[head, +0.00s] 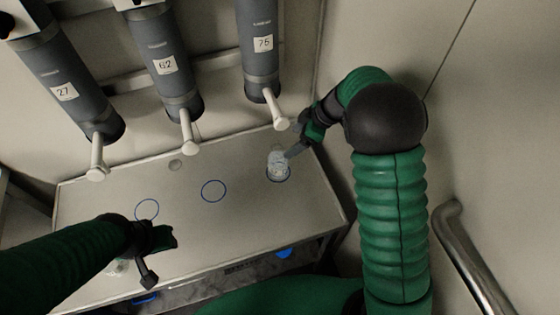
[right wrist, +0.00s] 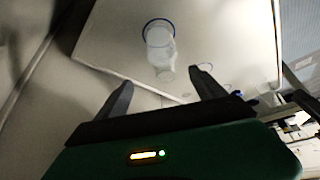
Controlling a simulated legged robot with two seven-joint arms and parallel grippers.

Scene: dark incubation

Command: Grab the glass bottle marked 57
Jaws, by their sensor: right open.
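A clear glass bottle (head: 278,160) stands on the counter's right part, on a blue ring, below the cylinder marked 75. No number can be read on it. It also shows in the right wrist view (right wrist: 159,42), beyond my fingertips. My right gripper (head: 294,152) is beside the bottle, on its right side in the head view. In the right wrist view the right gripper (right wrist: 163,82) is open and empty, with the bottle in line with the gap between its fingers. My left gripper (head: 150,268) is over the counter's left front; its opening is unclear.
Grey cylinders marked 27 (head: 65,92), 62 (head: 165,66) and 75 (head: 263,43) hang over the counter (head: 240,215) with pale spouts. Two blue rings (head: 214,191) (head: 147,209) are empty. Another clear glass item (head: 116,268) is partly hidden by my left arm. A metal rail (head: 470,255) is at right.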

